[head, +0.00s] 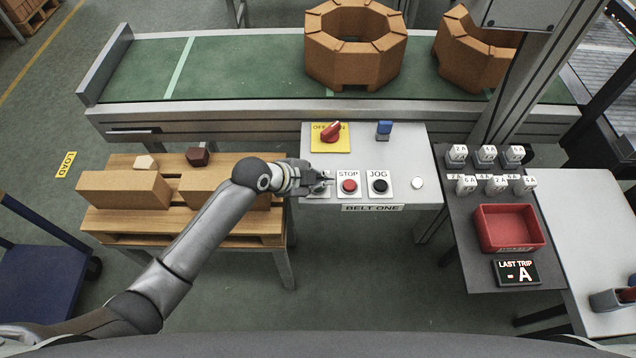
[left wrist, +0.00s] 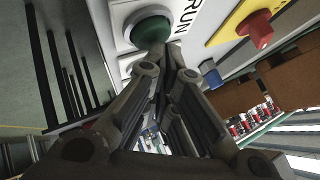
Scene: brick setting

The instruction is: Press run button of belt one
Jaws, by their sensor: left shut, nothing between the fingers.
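The belt one control panel (head: 413,152) is a light grey board labelled BELT ONE in front of the green conveyor. It carries a red STOP button (head: 349,186), a black JOG button (head: 380,186) and a red rotary switch (head: 332,131) on a yellow plate. My left gripper (head: 322,182) is over the panel's left end, just left of STOP, and hides the button there in the head view. In the left wrist view a green button (left wrist: 150,29) labelled RUN lies at the fingertips. The fingers are shut and empty; whether they touch the button is unclear. My right gripper is not in view.
The conveyor (head: 240,68) carries orange brick rings (head: 353,50). A wooden pallet table (head: 190,224) with bricks stands left of the panel. A dark table with a red tray (head: 508,229), labelled blocks and a LAST TRIP display (head: 516,272) stands at right.

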